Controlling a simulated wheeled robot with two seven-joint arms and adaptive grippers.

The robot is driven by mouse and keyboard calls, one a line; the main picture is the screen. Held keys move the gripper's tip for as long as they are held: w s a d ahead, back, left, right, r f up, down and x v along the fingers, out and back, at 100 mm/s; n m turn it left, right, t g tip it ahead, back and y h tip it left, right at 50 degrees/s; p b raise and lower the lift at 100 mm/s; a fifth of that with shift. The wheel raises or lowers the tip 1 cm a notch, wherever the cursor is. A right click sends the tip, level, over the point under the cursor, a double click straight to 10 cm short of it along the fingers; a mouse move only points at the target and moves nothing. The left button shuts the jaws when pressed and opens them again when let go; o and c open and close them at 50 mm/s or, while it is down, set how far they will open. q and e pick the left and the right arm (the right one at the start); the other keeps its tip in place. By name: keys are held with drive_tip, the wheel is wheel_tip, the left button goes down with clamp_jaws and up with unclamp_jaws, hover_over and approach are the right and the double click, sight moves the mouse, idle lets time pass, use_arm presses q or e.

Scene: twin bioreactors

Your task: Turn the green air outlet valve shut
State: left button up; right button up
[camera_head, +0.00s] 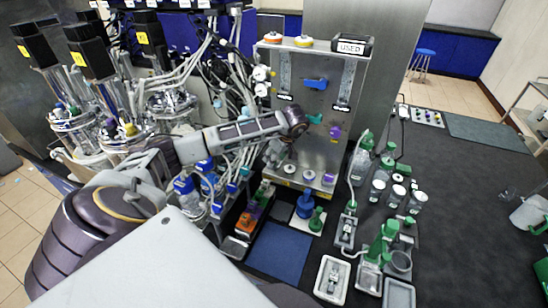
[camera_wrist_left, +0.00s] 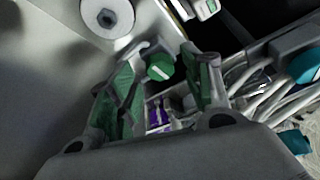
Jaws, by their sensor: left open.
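My left gripper (camera_head: 276,153) hangs from the arm reaching across in front of the steel panel, at the panel's lower left. It also shows in the left wrist view (camera_wrist_left: 168,72), its two green-padded fingers apart. A small round green knob (camera_wrist_left: 160,67) with a pale slot shows between the fingertips in that view; I see no contact, and I cannot tell whether it is the air outlet valve. In the head view a teal-green handle (camera_head: 314,118) sits on the panel, right of my wrist. The spot between my fingers is hidden there. My right gripper is not in view.
A blue handle (camera_head: 315,83) and a purple handle (camera_head: 335,132) are also on the panel (camera_head: 345,100). Tubes and cables crowd the left, beside the glass reactors (camera_head: 75,125). Bottles (camera_head: 376,190) stand on the dark bench at right. A blue mat (camera_head: 279,250) lies in front.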

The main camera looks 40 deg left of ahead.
use_arm(q)
drive_tip(key=shift+a+f, duration=0.3)
drive_tip(key=shift+f, duration=0.35)
drive_tip(key=c, duration=1)
